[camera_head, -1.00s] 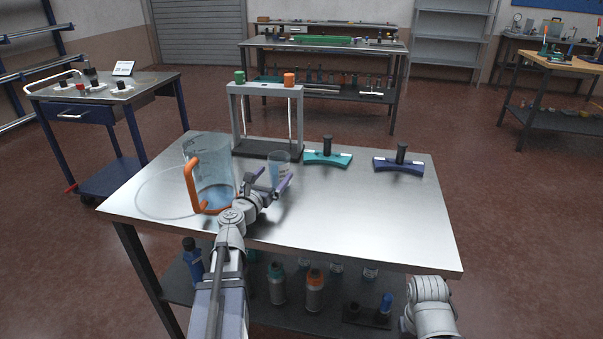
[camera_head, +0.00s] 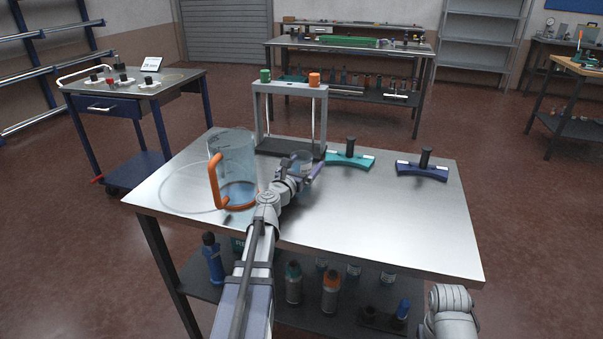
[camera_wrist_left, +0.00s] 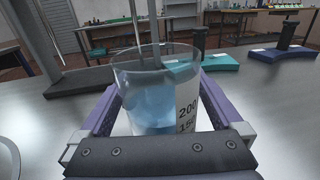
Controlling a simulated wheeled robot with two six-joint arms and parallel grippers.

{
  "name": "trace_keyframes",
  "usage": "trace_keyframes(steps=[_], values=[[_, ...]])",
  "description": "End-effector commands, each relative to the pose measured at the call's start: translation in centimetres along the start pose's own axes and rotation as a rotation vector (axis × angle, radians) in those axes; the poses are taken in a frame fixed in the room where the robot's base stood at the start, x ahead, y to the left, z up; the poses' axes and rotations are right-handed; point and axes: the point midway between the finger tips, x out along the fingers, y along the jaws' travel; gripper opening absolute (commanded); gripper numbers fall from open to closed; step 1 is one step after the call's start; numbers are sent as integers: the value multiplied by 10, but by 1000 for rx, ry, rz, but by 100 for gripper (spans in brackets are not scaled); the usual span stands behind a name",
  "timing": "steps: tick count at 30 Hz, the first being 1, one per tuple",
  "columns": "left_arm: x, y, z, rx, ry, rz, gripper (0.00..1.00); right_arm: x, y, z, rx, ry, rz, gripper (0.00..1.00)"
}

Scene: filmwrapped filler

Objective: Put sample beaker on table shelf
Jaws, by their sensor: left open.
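The sample beaker (camera_head: 302,158) is a small clear beaker standing upright on the metal table (camera_head: 400,225), in front of the stand. In the left wrist view the beaker (camera_wrist_left: 148,98) holds bluish liquid and shows printed marks, 200 and 150. My left gripper (camera_head: 303,168) is open, with one purple finger on each side of the beaker; contact cannot be told. The table's dark lower shelf (camera_head: 192,278) carries several bottles. My right arm shows at the lower right, but its gripper is out of view.
A large jug (camera_head: 238,160) with an orange handle stands left of the gripper. A stand (camera_head: 262,110) with green and orange knobs rises behind the beaker. The table's front right is clear.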

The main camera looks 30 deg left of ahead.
Motion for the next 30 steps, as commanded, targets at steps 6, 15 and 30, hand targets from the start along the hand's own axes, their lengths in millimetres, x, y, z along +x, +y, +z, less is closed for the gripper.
trace_keyframes(steps=[6,15,30], values=[[10,0,0,0,0,1,100,0,0,0,0,0,0,50],[9,0,0,0,0,1,75,0,0,0,0,0,0,50],[9,0,0,0,0,0,19,0,0,0,0,0,0,50]])
